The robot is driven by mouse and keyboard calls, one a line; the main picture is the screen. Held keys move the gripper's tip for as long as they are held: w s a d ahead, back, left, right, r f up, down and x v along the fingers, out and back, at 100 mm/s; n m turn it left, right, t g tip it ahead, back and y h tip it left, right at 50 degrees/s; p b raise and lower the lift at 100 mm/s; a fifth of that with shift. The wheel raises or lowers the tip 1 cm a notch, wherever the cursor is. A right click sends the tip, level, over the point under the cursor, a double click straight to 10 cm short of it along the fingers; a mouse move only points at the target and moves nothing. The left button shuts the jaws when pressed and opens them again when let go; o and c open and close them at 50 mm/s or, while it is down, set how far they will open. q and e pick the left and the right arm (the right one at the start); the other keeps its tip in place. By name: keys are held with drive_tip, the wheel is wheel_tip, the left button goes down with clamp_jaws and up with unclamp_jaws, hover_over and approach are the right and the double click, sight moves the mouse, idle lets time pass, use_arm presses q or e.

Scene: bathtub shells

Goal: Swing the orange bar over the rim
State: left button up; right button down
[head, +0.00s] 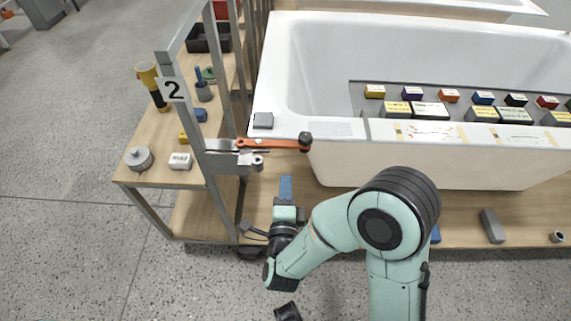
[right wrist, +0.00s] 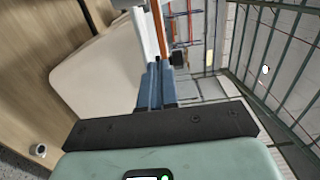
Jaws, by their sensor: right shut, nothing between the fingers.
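The orange bar (head: 275,144) runs from a grey bracket (head: 222,150) on the post marked 2 to a black knob (head: 305,141) at its right end. In the head view it lies across the front left corner of the white tub, near the tub's rim (head: 292,129); its exact height against the rim is unclear. My right gripper (head: 286,187) is shut and empty, with blue fingers, below the bar and apart from it. In the right wrist view, the shut fingers (right wrist: 155,85) point toward the orange bar (right wrist: 165,30) and knob (right wrist: 178,58). My left gripper is out of view.
A grey block (head: 263,121) sits on the tub's corner. Several small coloured boxes (head: 430,109) stand on a board along the tub. A wooden shelf cart (head: 150,172) with small items stands left. A low wooden shelf (head: 470,206) runs under the tub.

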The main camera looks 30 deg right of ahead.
sight(288, 148)
drive_tip(key=p+x, duration=0.1)
drive_tip(key=x, duration=0.7)
drive_tip(key=shift+s, duration=0.1)
drive_tip(key=shift+w+d, duration=0.3)
drive_tip(key=shift+w, duration=0.15)
